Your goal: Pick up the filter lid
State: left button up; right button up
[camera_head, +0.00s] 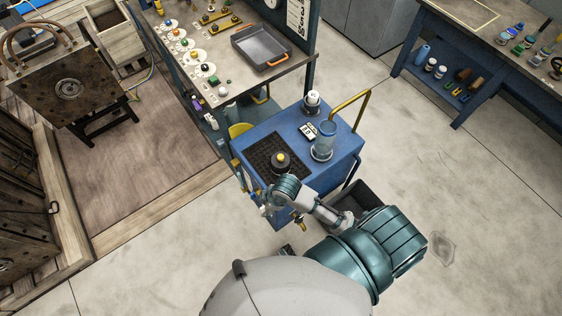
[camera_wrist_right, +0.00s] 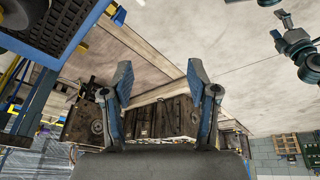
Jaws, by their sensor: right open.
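The filter lid (camera_head: 279,167), apparently the dark round piece with a yellow knob, lies on a black mat (camera_head: 262,152) on the blue cart (camera_head: 343,149). One of my teal and white arms reaches up to the cart's near edge, its wrist close below the lid; its fingers cannot be made out there. In the right wrist view my right gripper (camera_wrist_right: 158,72) is open and empty, its two blue fingers apart.
A clear cylinder (camera_head: 325,138), a white-topped bottle (camera_head: 312,101) and a small labelled card (camera_head: 308,130) stand on the cart right of the mat. A yellow handle (camera_head: 350,101) rises at its back. A workbench (camera_head: 218,88) with an orange-handled tray (camera_head: 262,46) is behind.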

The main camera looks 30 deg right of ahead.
jog(key=w+n, duration=0.4)
jog(key=w, duration=0.1)
notch_tip(320, 180, up, 10)
jog(key=n+g+h, duration=0.3)
jog(key=n, duration=0.4)
send_over(281, 156)
notch_tip(281, 156, down, 11)
jog(key=shift+s+a+r+b, duration=0.1)
jog(key=shift+a+r+b, duration=0.05)
jog(key=shift+b, duration=0.55)
jog(key=shift+f+b, duration=0.45)
jog(key=shift+f, duration=2.75)
pick_arm(q)
jog(key=w+r, duration=0.2)
jog(key=w, duration=0.1)
jog(key=w+r, duration=0.1)
jog(key=w, duration=0.1)
jog(key=shift+d, duration=0.4)
pick_arm(e)
grip_shut()
